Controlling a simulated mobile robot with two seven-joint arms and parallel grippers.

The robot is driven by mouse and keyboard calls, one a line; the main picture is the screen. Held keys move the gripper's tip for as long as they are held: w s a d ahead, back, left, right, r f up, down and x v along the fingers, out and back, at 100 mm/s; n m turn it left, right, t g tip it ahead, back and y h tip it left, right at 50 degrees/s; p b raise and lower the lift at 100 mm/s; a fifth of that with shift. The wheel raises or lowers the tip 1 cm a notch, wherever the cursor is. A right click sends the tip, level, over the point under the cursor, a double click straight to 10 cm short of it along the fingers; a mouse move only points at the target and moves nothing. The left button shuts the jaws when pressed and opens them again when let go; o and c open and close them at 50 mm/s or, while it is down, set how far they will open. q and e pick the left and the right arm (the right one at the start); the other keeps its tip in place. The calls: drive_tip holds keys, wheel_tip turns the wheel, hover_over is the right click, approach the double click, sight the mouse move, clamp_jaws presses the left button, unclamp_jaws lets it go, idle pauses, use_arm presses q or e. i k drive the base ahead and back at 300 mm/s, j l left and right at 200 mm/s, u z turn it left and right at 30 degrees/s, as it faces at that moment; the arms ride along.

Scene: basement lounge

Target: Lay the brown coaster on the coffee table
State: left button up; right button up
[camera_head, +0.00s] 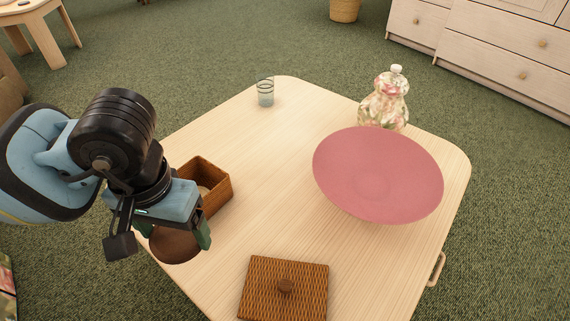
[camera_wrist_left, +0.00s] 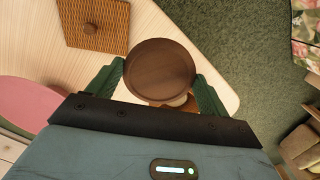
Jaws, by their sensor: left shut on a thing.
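The brown coaster (camera_head: 175,246) is a round, dark wooden disc with a raised rim. My left gripper (camera_head: 175,233) is shut on it, with a green finger on either side. In the left wrist view the coaster (camera_wrist_left: 160,68) sits between the two fingers of the left gripper (camera_wrist_left: 160,85), close to the table edge. The pale wooden coffee table (camera_head: 265,170) fills the middle of the head view. The coaster is over its left edge; I cannot tell how high. My right gripper is not in view.
A woven box (camera_head: 217,197) stands open just behind the gripper, partly hidden. A woven lid (camera_head: 285,290) with a knob lies at the front. A large pink dish (camera_head: 378,175), a floral jar (camera_head: 385,102) and a glass (camera_head: 265,92) stand further back. The table's middle is clear.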

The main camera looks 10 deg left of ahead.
sight(215, 137)
drive_tip(key=i+j+z, duration=0.2)
drive_tip(key=j, duration=0.5)
drive_tip(key=j+z, duration=0.25)
drive_tip(key=j, duration=0.4)
drive_tip(key=i+j+z, duration=0.2)
drive_tip(key=j, duration=0.4)
drive_tip(key=j+z, duration=0.15)
drive_tip(key=j, duration=0.45)
drive_tip(key=i+j+z, duration=0.2)
drive_tip(key=j, duration=0.45)
drive_tip(key=k, duration=0.1)
